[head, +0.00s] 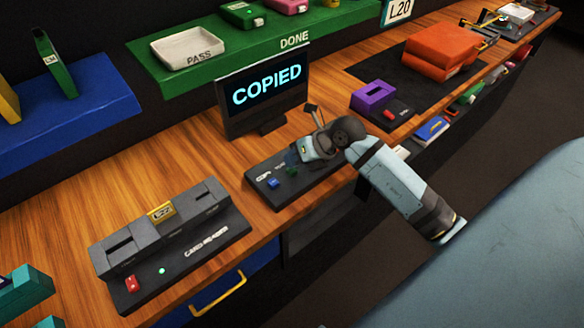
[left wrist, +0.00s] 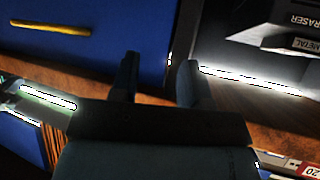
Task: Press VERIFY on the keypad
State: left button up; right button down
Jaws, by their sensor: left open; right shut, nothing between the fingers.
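The dark keypad (head: 311,184) lies on the wooden counter in front of a monitor (head: 268,91) that reads COPIED. A blue button (head: 273,183) shows at its left end, beside a white label that seems to read COPY. A small green part (head: 291,169) shows further right; the label VERIFY cannot be read. My right gripper (head: 296,156) is shut and empty, low over the keypad, and hides its far right part. I cannot tell whether it touches a button. My left gripper (left wrist: 158,75) is open and empty in the left wrist view, facing a blue drawer front.
A card reader (head: 222,240) with a yellow card stands at the left on the counter. A purple block (head: 373,97) and orange stack (head: 440,48) stand on the right. A yellow drawer handle (head: 218,293) sticks out below the counter. Bare wood lies left of the monitor.

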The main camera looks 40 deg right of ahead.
jog(key=shift+f, duration=0.65)
dwell(0.6)
jog(key=shift+r, duration=0.15)
jog(key=shift+r+p, duration=0.6)
jog(key=shift+r, duration=0.25)
notch_tip(320, 180, up, 5)
jog(key=p, duration=0.4)
dwell(0.7)
